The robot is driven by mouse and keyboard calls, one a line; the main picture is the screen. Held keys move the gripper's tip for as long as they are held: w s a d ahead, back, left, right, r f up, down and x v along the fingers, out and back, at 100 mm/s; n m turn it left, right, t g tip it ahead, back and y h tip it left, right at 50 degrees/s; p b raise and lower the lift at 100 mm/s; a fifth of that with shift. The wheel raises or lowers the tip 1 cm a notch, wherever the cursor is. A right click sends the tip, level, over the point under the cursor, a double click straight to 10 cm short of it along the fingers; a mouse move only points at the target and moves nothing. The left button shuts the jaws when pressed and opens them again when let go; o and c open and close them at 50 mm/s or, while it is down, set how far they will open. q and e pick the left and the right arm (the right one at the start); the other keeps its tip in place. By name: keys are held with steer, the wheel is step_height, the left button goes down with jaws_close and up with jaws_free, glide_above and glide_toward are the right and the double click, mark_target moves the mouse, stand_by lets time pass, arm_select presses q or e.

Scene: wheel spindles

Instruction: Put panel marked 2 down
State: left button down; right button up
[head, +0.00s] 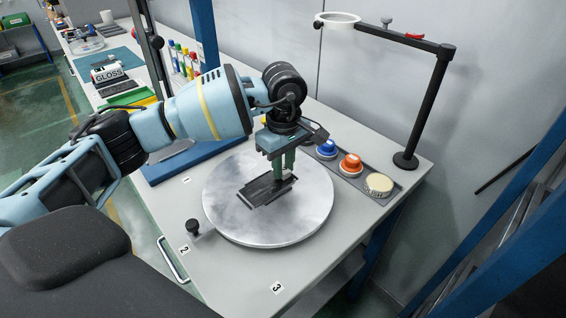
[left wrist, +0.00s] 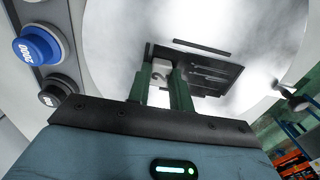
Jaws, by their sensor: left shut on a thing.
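The panel marked 2 (left wrist: 208,75) is a small dark plate with slots and a pale tab bearing a 2. In the head view the panel (head: 262,189) is over the round metal turntable (head: 224,214), near its middle. My left gripper (head: 284,175) points down and is shut on the panel's tab; its green fingers (left wrist: 168,88) show in the left wrist view. The panel looks roughly level and close to the disc; I cannot tell whether it touches. My right gripper is not in view.
Blue, orange and cream round pads (head: 379,184) sit in a grey tray right of the turntable. A black knob (head: 193,227) stands at its left. A black post (head: 428,105) with a white ring rises at the back right.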

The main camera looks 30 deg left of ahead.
arm_select(q)
steer(key=shift+f, duration=0.15)
steer(key=c, duration=1.3)
jaws_free()
steer(key=shift+o, duration=0.2)
step_height(320, 180, up, 12)
steer(key=shift+r, duration=0.2)
